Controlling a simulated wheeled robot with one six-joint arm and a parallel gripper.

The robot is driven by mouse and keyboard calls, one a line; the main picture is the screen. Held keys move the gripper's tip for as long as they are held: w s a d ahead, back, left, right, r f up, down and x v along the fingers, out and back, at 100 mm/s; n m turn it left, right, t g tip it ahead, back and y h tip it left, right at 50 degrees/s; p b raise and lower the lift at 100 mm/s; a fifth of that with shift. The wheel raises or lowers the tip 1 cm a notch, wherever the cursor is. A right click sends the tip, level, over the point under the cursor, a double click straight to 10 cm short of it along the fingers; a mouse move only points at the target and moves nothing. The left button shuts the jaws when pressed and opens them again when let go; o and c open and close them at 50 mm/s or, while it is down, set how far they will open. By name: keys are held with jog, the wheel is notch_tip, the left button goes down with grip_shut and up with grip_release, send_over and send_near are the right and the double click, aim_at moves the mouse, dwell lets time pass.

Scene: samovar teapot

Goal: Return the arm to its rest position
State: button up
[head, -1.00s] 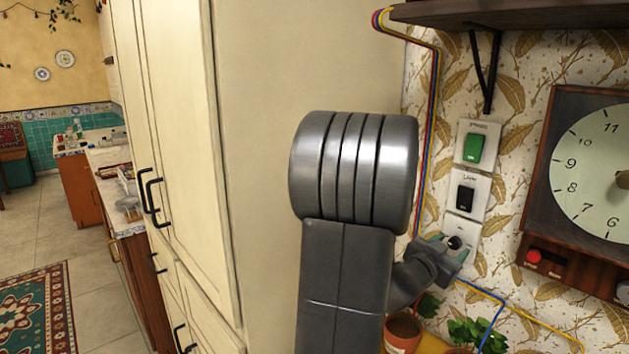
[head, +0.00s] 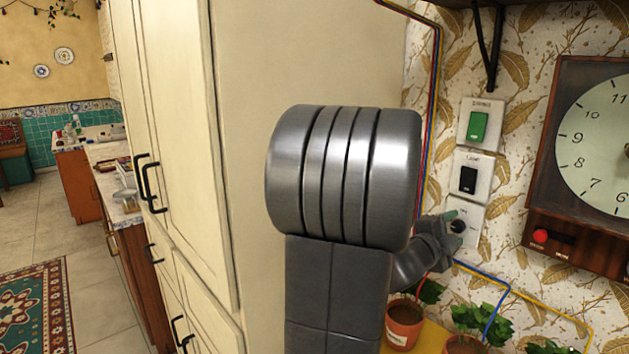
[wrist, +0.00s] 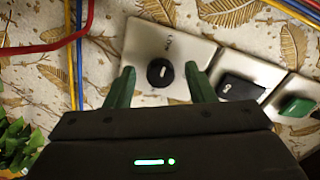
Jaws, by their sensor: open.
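My arm rises in the middle of the head view and ends at my gripper (head: 455,222), near the lowest wall plate. In the wrist view my gripper (wrist: 160,88) is open, with its two green fingertips on either side of a black round knob (wrist: 160,72). The knob sits on a metal plate (wrist: 140,38) and carries a light mark. I cannot tell whether the fingertips touch the knob. Nothing is held.
Above the knob are a black switch (head: 469,179) and a green switch (head: 477,126). A large clock (head: 540,180) hangs to the right. Potted plants (head: 404,325) stand below. A tall cream cabinet (head: 245,80) is close on the left. Coloured cables (head: 435,100) run along the wall.

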jog(key=m+b, duration=0.1)
jog(key=m, duration=0.5)
jog(key=shift+r, duration=0.1)
dwell(0.5)
